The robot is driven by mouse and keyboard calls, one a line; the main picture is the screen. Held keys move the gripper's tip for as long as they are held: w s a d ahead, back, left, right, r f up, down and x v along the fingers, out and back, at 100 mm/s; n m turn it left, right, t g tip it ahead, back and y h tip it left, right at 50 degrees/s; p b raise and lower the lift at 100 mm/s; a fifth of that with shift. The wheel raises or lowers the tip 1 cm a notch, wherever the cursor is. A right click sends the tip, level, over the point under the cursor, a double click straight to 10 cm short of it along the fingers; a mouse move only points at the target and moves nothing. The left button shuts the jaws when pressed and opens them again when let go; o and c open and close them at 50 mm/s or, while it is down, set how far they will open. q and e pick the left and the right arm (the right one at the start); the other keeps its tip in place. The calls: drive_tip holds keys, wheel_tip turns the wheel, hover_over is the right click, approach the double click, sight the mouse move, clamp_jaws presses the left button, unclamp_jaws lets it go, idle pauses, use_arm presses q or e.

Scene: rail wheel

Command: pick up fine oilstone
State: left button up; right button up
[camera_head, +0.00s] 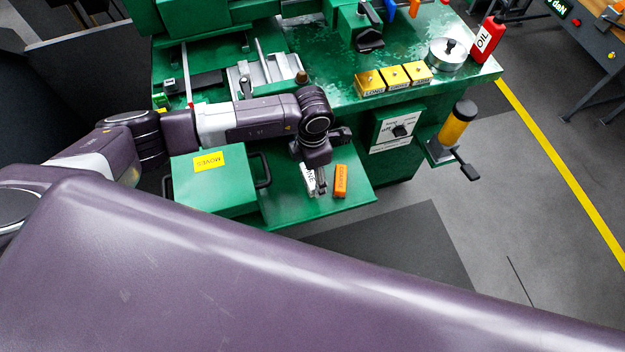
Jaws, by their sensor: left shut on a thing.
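A whitish block with dark lettering (308,179), its label only partly legible, is at my left gripper (320,186) above the green shelf (280,213). The gripper points down and is shut on this block, partly covering it. I cannot tell whether the block still touches the shelf. An orange block (341,181) with small lettering stands just right of the gripper, apart from it. Its label is too small to read. Which block is the fine oilstone cannot be read from the labels. My right gripper is not in view.
A green box with a yellow label (208,161) sits left of the gripper. Yellow blocks (394,77), a round metal part (447,54) and a red oil bottle (487,40) are on the machine top. My purple body fills the foreground.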

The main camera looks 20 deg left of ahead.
sight(312, 173)
use_arm(q)
wheel_tip(312, 173, up, 16)
drive_tip(key=b, duration=0.3)
drive_tip(key=shift+f, duration=0.2)
drive_tip(key=o, duration=0.6)
drive_tip(key=c, duration=0.3)
